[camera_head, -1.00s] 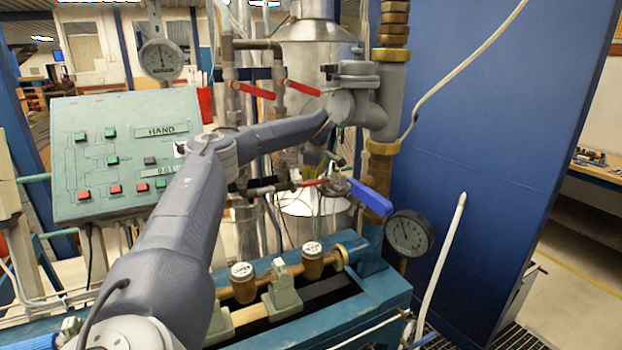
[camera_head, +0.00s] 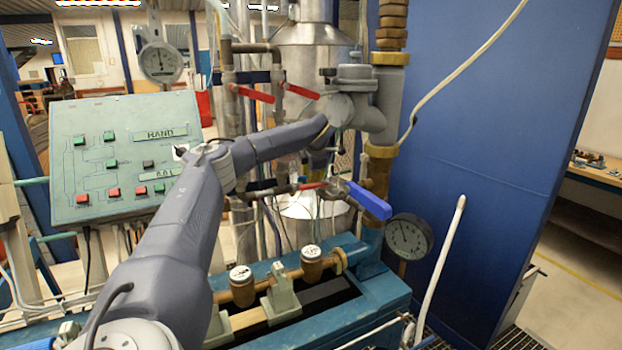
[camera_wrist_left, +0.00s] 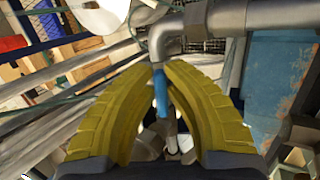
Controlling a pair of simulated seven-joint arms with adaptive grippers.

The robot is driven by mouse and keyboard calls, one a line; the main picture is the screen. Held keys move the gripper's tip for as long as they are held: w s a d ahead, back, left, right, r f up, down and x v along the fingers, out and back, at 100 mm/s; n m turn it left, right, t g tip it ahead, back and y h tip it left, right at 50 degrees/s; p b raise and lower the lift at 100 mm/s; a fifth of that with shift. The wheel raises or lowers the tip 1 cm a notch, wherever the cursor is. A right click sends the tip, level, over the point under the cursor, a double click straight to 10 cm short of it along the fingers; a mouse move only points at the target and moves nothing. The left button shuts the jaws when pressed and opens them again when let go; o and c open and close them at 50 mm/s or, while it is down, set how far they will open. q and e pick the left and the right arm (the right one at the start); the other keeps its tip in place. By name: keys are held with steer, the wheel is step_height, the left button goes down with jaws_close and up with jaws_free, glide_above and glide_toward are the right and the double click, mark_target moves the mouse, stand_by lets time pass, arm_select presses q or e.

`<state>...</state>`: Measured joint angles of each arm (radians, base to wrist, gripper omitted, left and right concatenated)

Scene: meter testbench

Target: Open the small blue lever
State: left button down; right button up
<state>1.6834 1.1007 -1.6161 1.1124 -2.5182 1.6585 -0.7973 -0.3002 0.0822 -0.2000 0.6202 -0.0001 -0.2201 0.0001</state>
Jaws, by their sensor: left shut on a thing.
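In the left wrist view, the yellow fingers of my left gripper (camera_wrist_left: 163,70) are shut on the small blue lever (camera_wrist_left: 160,94). It shows as a narrow blue strip between the fingertips, just below a grey pipe elbow (camera_wrist_left: 165,38). In the head view, my left arm reaches from the lower left to the pipework at the centre. The fingers and the small lever cannot be made out there, around the end of the arm. A larger blue lever (camera_head: 369,201) stands out to the lower right of the arm's end. My right gripper is not in view.
Two red levers (camera_head: 252,94) (camera_head: 301,91) sit above my forearm. A green control panel (camera_head: 123,155) is at the left. A pressure gauge (camera_head: 409,236) is at the right, before a blue wall (camera_head: 490,130). A teal bench (camera_head: 385,290) with brass fittings lies below.

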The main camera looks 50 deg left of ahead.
arm_select(q)
steer(key=shift+a+n, duration=0.1)
steer(key=shift+n, duration=0.2)
stand_by(0.4)
steer(key=c, duration=1.4)
jaws_free()
steer(key=shift+c, duration=0.2)
steer(key=v, duration=1.2)
steer(key=shift+w+r, duration=0.1)
